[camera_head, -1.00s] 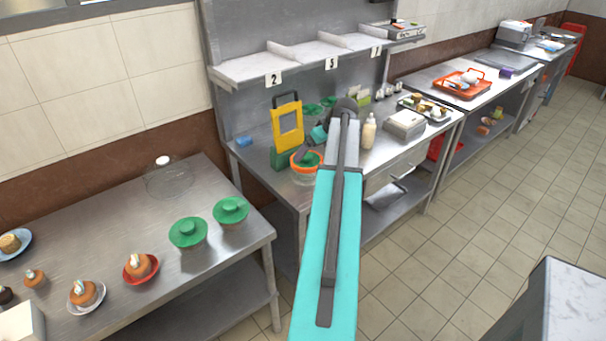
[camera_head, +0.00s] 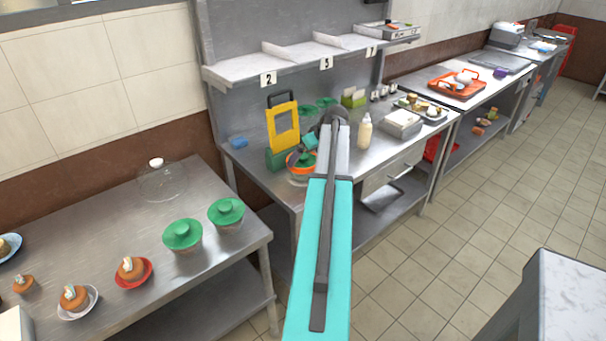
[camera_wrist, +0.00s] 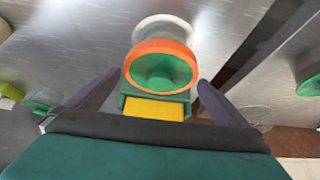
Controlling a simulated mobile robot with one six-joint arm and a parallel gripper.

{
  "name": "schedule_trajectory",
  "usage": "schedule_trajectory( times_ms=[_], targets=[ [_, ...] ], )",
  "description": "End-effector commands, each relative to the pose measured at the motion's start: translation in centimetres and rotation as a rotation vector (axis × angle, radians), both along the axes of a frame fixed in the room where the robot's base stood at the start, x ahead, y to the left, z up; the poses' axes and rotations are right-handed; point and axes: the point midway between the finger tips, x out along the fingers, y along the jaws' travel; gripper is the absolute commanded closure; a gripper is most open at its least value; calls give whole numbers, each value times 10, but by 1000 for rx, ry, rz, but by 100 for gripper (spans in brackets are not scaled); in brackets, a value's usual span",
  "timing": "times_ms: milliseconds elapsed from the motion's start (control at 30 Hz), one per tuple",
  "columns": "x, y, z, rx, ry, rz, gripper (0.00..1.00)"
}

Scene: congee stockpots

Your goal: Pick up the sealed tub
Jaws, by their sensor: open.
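A tub with a green lid and an orange band around its rim (camera_head: 300,168) stands on the middle steel table. In the wrist view the orange-banded tub (camera_wrist: 160,48) is near the centre top, with its pale body beyond the band. My gripper (camera_wrist: 160,82) is open, with one dark finger on each side of the tub's near edge. I see no contact with the band. In the head view my gripper (camera_head: 306,147) is right at the tub and partly hides it. Other green-lidded tubs without an orange band (camera_head: 183,235) stand on the left table.
A yellow and green stand (camera_head: 284,128) is close behind the tub. More green lids (camera_head: 325,103) lie behind my arm, and a cream bottle (camera_head: 365,131) stands to the right. A numbered shelf (camera_head: 235,74) hangs above.

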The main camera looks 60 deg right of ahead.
Motion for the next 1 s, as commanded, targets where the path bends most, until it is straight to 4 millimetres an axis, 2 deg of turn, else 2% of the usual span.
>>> schedule_trajectory(
  times_ms=[33,200,733,1000],
  targets=[
    [4,-2,-9,0,0,0,0],
    [14,-6,-25,1,0,-1,0],
    [18,-7,-31,0,0,-1,0],
    [30,-10,-54,0,0,-1,0]
  ],
)
